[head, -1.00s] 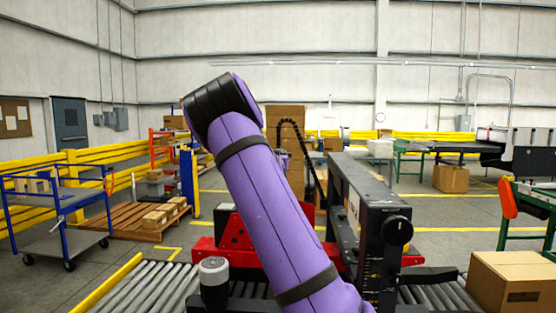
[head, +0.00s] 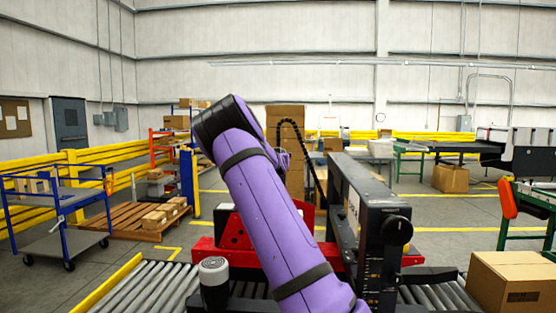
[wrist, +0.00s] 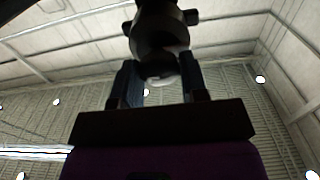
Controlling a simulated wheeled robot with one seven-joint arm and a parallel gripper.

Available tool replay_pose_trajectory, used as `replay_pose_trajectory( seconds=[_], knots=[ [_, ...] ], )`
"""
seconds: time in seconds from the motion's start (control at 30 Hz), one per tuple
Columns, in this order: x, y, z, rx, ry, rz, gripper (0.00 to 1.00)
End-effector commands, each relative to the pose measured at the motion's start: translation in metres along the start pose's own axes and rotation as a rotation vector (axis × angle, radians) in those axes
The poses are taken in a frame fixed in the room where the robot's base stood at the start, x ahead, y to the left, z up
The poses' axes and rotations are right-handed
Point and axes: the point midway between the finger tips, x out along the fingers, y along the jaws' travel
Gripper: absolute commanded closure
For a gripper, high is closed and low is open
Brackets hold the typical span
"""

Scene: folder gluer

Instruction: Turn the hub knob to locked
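In the wrist view my gripper (wrist: 157,88) has its two dark fingers spread apart, with a gap showing between them. A dark rounded part with short side arms (wrist: 158,40) stands at and just beyond the fingertips, lined up with the gap. It may be the hub knob; I cannot tell whether the fingers touch it. In the head view a round black knob (head: 397,230) sits on the dark machine frame (head: 355,205), to the right of my purple arm. My gripper is not clearly visible there, mostly hidden behind the arm. No lock marking is readable.
A red machine part (head: 232,230) and a grey-topped cylinder (head: 213,280) lie close to my arm. Roller conveyors (head: 150,287) run in front. A cardboard box (head: 515,280) stands at right. A blue cart (head: 55,215) and pallet (head: 140,212) stand left on open floor.

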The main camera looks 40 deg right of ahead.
Motion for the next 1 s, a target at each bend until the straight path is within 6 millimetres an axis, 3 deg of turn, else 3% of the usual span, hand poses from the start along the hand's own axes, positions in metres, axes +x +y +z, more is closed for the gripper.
replay_pose_trajectory(
  seconds=[0.47,1.0],
  knots=[
    [0.0000,-0.0007,0.0004,-0.114,0.000,0.000,0.84],
    [-0.0001,-0.0025,0.0008,-0.595,0.000,0.000,0.83]
  ],
)
